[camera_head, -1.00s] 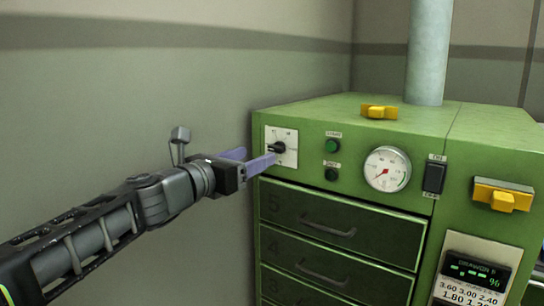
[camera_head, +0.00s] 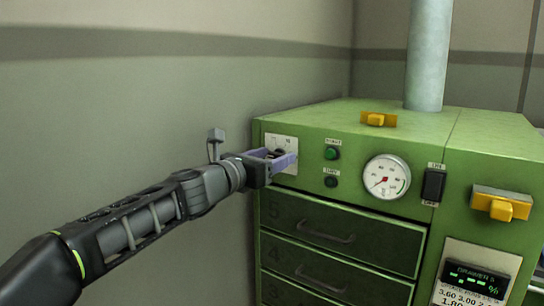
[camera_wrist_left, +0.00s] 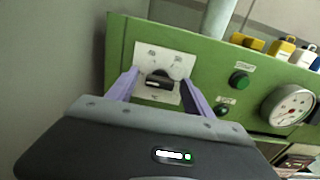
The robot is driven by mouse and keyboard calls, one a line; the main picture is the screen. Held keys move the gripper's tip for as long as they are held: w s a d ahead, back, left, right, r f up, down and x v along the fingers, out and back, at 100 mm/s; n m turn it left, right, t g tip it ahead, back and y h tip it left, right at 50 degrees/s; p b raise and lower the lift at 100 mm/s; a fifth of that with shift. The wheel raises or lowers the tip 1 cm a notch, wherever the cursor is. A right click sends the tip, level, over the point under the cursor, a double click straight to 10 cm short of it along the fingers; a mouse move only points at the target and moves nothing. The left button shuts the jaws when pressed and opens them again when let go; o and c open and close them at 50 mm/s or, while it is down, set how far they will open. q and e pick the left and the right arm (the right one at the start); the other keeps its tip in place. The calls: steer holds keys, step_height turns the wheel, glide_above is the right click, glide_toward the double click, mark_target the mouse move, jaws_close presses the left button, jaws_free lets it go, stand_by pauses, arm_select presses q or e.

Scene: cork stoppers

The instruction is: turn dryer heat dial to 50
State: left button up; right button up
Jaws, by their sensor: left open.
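The heat dial (camera_wrist_left: 158,78) is a black knob on a white square plate (camera_wrist_left: 152,57) at the upper left of the green dryer's front (camera_head: 320,187). In the head view the plate (camera_head: 283,141) is partly covered by my left gripper (camera_head: 284,158). My left gripper is open, with its purple fingers on either side of the knob in the left wrist view (camera_wrist_left: 160,88). I cannot tell whether the fingers touch the knob. The numbers on the plate are too small to read. My right gripper is not in view.
Right of the dial are a green button (camera_head: 332,153), a dark button (camera_head: 331,181), a round gauge (camera_head: 387,175) and a black switch (camera_head: 433,185). Drawers (camera_head: 330,237) lie below. Yellow handles (camera_head: 379,119) show on the top and front (camera_head: 501,205). A wall stands close on the left.

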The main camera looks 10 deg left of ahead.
arm_select(q)
jaws_close()
stand_by(0.6)
